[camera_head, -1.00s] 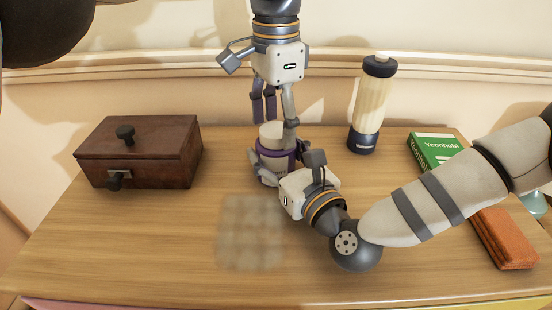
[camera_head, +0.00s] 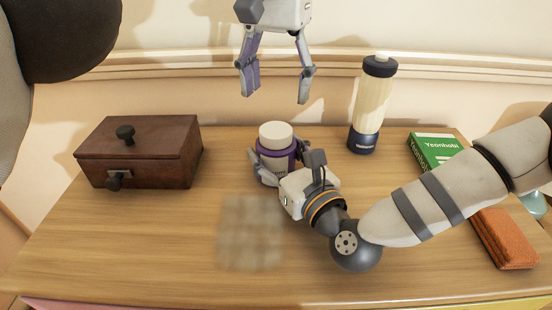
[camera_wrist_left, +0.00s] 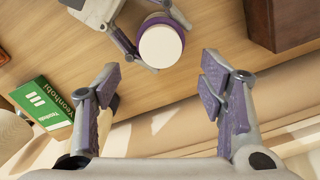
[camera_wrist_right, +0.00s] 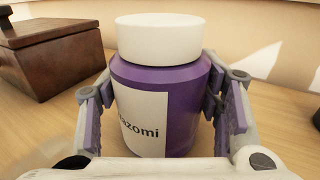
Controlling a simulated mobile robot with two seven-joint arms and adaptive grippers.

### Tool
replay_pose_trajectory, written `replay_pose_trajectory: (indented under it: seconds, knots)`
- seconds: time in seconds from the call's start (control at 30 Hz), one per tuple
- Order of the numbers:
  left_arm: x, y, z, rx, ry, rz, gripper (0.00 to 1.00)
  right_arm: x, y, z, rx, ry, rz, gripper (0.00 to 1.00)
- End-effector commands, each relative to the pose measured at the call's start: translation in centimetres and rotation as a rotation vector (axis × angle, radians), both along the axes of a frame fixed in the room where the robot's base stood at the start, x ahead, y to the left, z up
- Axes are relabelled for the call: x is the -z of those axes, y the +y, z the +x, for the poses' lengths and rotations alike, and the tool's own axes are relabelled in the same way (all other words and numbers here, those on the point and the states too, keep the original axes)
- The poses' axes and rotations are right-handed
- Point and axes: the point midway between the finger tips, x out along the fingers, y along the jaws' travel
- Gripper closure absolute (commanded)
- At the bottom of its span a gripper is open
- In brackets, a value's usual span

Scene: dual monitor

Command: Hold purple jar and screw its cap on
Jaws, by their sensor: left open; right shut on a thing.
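The purple jar (camera_head: 277,161) stands upright on the wooden table, with its white cap (camera_head: 276,135) on top. In the right wrist view the jar (camera_wrist_right: 185,105) shows a white label, and the cap (camera_wrist_right: 160,38) sits level on its mouth. I cannot tell how tight the cap is. My right gripper (camera_head: 277,166) is shut around the jar's body, one finger on each side. My left gripper (camera_head: 276,92) is open and empty, raised above and behind the jar. The left wrist view shows the cap (camera_wrist_left: 161,46) beyond its spread fingers (camera_wrist_left: 165,90), clear of them.
A dark wooden box (camera_head: 140,155) with knobs stands at the left. A bottle with a dark lid (camera_head: 370,105) stands behind right of the jar. A green box (camera_head: 436,148) and an orange-brown item (camera_head: 503,238) lie at the right by my right arm. The front left table is clear.

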Motion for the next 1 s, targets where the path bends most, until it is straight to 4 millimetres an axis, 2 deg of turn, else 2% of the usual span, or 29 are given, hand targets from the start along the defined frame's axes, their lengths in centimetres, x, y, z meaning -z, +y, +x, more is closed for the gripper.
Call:
replay_pose_trajectory:
  seconds: [0.37,0.47,0.8,1.0]
  knots:
    - [0.2,0.1,0.0,-0.037,0.003,0.000,0.36,0.1,0.0,0.0,0.000,0.001,0.000,1.00]
    - [1.3,0.2,0.0,-0.036,0.005,0.002,0.36,0.1,0.0,0.0,0.000,0.001,0.000,1.00]
    - [6.8,0.1,0.0,-0.035,0.004,0.000,0.36,0.1,0.0,0.0,0.000,0.001,0.000,1.00]
    - [7.9,0.1,0.0,-0.036,0.003,-0.001,0.36,0.1,0.0,0.0,0.000,0.001,0.000,1.00]
